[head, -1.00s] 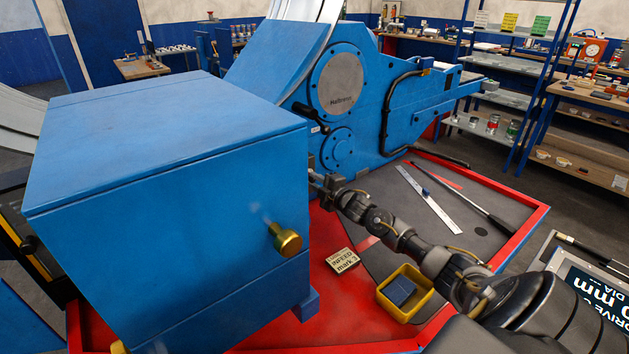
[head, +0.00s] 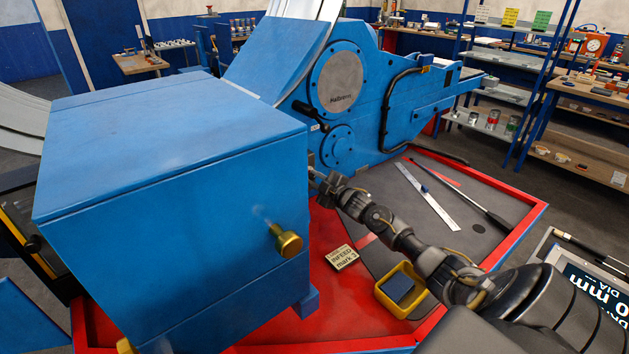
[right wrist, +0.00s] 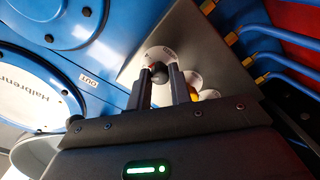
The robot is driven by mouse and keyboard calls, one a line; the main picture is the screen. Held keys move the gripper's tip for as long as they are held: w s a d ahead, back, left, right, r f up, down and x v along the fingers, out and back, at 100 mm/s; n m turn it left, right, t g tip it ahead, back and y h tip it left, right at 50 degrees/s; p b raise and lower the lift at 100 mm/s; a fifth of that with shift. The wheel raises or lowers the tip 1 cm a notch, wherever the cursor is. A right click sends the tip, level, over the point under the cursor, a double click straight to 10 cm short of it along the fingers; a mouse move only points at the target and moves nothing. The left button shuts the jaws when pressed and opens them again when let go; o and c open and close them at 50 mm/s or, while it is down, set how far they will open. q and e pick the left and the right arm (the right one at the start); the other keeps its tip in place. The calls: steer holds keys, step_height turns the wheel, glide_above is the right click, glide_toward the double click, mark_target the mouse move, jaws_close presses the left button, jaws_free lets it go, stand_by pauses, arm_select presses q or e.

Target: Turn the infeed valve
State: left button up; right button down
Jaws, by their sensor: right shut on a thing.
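In the right wrist view, a dark round valve knob (right wrist: 159,74) stands in front of a white dial plate (right wrist: 163,54) on a grey panel. The dial lettering is too small to read. My right gripper (right wrist: 160,80) is shut on this knob, one finger on each side of it. In the head view my right gripper (head: 318,180) reaches in beside the right side of the blue cabinet (head: 170,150), which hides the knob and panel. A card (head: 342,257) on the red tray reads INFEED mark 3. My left gripper is not in view.
More white dials (right wrist: 208,94) sit close by on the panel, one beside a yellow part. Blue hoses with brass fittings (right wrist: 262,78) run at the right. A brass knob (head: 286,241) sticks out of the cabinet. A yellow bin (head: 402,290) and a steel ruler (head: 428,197) lie near my arm.

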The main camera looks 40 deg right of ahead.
steer(key=c, duration=1.3)
jaws_free()
steer(key=s+b, duration=0.1)
steer(key=s, duration=0.9)
steer(key=shift+s+r+b, duration=0.1)
steer(key=shift+s+b, duration=0.25)
steer(key=shift+s, duration=0.05)
